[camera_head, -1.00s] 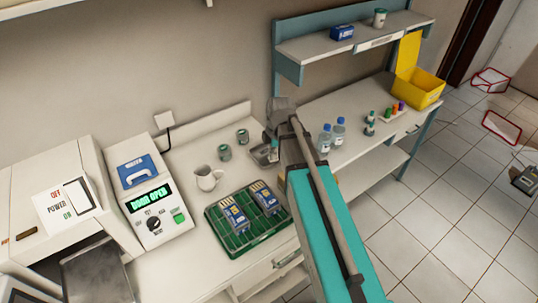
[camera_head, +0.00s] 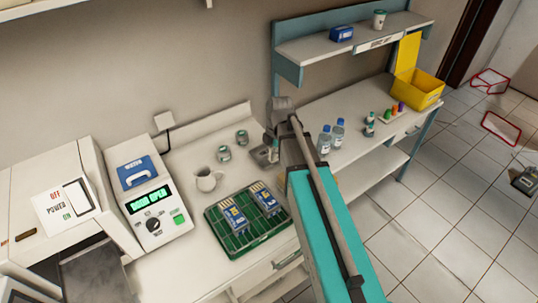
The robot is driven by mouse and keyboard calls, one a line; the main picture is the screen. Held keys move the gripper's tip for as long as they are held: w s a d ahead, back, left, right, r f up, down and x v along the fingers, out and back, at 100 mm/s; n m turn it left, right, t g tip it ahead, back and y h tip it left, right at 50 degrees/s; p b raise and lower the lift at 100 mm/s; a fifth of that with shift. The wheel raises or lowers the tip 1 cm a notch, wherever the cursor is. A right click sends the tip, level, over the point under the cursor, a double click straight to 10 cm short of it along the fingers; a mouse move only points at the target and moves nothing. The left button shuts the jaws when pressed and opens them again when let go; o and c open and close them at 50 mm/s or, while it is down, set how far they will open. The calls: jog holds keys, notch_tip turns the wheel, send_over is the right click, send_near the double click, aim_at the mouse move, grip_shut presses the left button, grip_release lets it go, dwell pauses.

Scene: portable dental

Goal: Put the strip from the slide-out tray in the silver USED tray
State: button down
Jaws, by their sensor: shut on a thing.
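My gripper (camera_head: 271,139) is at the end of my teal and grey arm, over the back of the counter. It is small in view and partly hidden by my wrist. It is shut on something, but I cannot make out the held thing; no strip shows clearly. A small silver tray (camera_head: 260,155) lies right under and beside my gripper. Any label on it is too small to read, and its right part is hidden by my arm. The grey slide-out tray (camera_head: 95,278) sticks out of the white machine at the lower left, and its visible part looks bare.
A green rack (camera_head: 232,243) with blue and white packs stands in front of a white jug (camera_head: 207,180). Bottles (camera_head: 324,140) stand right of my arm. The white machine's display (camera_head: 149,198) reads DOOR OPEN.

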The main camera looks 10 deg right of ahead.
jog(key=w+f+b, duration=0.2)
jog(key=w, duration=0.2)
jog(key=w+f+b, duration=0.3)
jog(key=w, duration=0.1)
jog(key=w+d+f+b, duration=0.1)
jog(key=w+f+b, duration=0.2)
jog(key=shift+w+d+f, duration=0.1)
jog(key=shift+w+f, duration=0.15)
jog(key=shift+w, duration=0.15)
jog(key=shift+w+f+b, duration=0.35)
jog(key=shift+f+b, duration=0.15)
jog(key=shift+b, duration=0.05)
jog(key=shift+f+b, duration=1.5)
jog(key=shift+f, duration=0.1)
jog(key=c, duration=0.8)
grip_release()
